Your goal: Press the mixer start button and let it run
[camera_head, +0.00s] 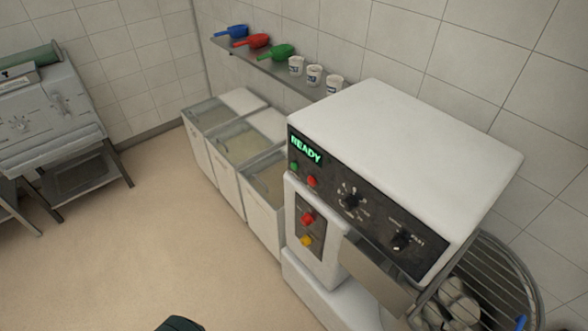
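The white mixer (428,130) stands at the right, with a dark sloping control panel (375,215) on its front. Its small display (306,150) reads READY in green letters. Under the display are a green button (294,166) and a red button (312,182). A lower plate holds another red button (307,218) and a yellow button (306,240). Two dark knobs sit further right on the panel. Which button is the start button is not legible. The bowl guard (508,262) is a wire cage at the lower right. No gripper fingers show.
White ingredient bins (225,180) with clear lids stand left of the mixer. Above them a wall shelf (270,68) holds blue, red and green scoops and white cups. A grey machine (45,115) on a stand is at the far left. The floor between is clear.

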